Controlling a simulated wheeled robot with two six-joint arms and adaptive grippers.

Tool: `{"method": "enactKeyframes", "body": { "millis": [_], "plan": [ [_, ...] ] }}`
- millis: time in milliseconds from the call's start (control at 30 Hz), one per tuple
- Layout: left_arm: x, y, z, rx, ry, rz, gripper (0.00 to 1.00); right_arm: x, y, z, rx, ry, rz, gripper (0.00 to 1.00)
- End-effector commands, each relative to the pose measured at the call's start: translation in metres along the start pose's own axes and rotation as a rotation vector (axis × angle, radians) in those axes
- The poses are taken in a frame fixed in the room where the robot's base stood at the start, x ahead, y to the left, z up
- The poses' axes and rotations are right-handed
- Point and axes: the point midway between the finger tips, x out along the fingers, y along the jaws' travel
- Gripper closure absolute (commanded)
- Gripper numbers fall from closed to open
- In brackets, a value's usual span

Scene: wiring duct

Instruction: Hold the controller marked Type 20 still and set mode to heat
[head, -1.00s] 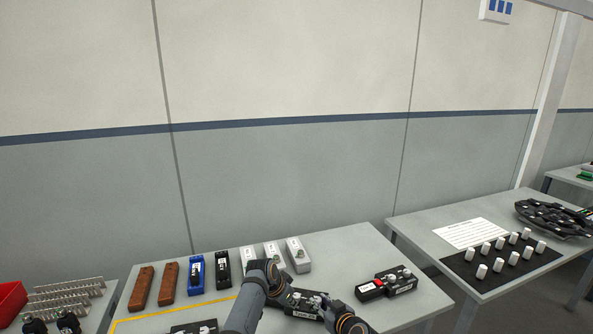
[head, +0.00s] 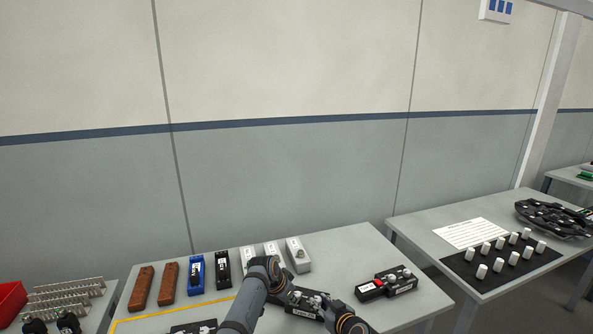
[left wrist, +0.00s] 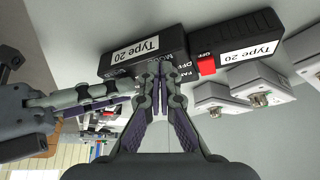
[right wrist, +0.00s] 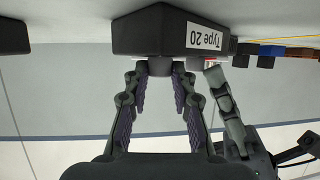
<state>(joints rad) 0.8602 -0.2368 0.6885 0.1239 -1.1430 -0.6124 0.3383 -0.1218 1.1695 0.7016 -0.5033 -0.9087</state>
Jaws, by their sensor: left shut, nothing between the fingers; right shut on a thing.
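A black controller (head: 303,303) sits near the table's front edge, between my grippers. Its Type 20 label reads in the left wrist view (left wrist: 135,50) and the right wrist view (right wrist: 180,38). Mode lettering shows on its face, beside my left gripper's fingertips (left wrist: 160,68); they are shut and empty, close against that face. Whether they touch it I cannot tell. My right gripper (right wrist: 161,72) is shut on a dark round knob-like part (right wrist: 160,67) at the controller. A second black Type 20 unit (left wrist: 240,48) has a red switch (left wrist: 207,65) by an OFF mark.
Grey-white boxes (head: 298,255), a blue unit (head: 196,275) and brown blocks (head: 142,288) stand at the back of the table. A side table (head: 420,235) holds white cylinders (head: 500,243) on a black mat.

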Motion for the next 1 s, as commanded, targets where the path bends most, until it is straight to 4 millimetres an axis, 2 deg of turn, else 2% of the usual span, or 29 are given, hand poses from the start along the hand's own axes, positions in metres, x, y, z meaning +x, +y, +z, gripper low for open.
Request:
{"method": "enactKeyframes", "body": {
  "millis": [600,1000],
  "plan": [
    [0.0,0.001,-0.003,0.0,0.006,0.002,1.0,0.0,-0.003,0.001,0.004,-0.002,-0.006,1.0],
    [-0.001,-0.01,-0.002,0.0,0.006,0.0,1.0,0.0,-0.002,0.001,0.004,-0.003,-0.005,1.0]
  ]
}}
